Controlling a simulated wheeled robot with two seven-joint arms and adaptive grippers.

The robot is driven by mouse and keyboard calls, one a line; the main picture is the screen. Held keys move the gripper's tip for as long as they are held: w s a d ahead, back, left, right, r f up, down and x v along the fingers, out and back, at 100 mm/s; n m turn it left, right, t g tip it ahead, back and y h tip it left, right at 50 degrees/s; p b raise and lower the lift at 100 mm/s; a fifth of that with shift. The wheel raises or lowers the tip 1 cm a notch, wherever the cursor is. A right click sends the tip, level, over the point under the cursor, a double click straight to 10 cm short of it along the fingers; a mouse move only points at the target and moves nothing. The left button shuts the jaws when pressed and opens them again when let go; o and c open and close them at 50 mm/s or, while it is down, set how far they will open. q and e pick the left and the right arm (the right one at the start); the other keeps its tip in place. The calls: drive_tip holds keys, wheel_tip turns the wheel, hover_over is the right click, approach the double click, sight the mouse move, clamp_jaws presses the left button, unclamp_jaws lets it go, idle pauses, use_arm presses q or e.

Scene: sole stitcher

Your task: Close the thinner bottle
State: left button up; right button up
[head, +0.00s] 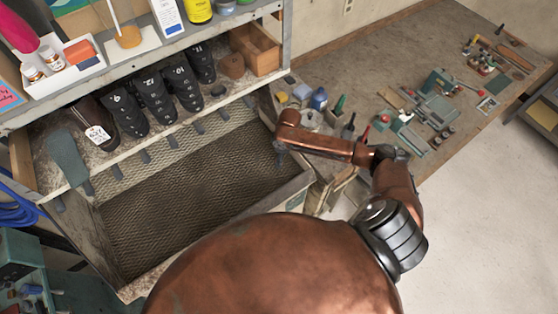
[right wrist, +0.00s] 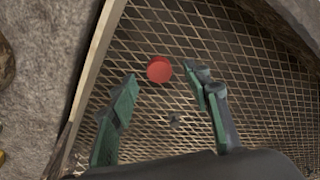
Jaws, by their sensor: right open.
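In the right wrist view a round red cap-like piece (right wrist: 159,69) shows against the metal mesh (right wrist: 225,45), just beyond my right fingertips and between their lines. My right gripper (right wrist: 165,88) is open, with nothing between its green-padded fingers. In the head view my right gripper (head: 281,152) hangs small and dark at the right end of the mesh tray (head: 165,215). A blue bottle (head: 319,99) and a dark bottle (head: 348,128) stand on the bench to its right. I cannot tell which is the thinner bottle. The red piece cannot be made out in the head view. My left gripper is out of view.
Several dark shoe lasts (head: 160,98) line the shelf above the tray. A wooden box (head: 256,48) stands at the shelf's right end. Tools (head: 435,110) lie across the bench at right. The tray's frame (right wrist: 98,62) rises close left of my right fingers.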

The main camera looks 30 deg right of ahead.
drive_tip(key=shift+f, duration=1)
drive_tip(key=shift+c, duration=0.4)
drive_tip(key=c, duration=0.7)
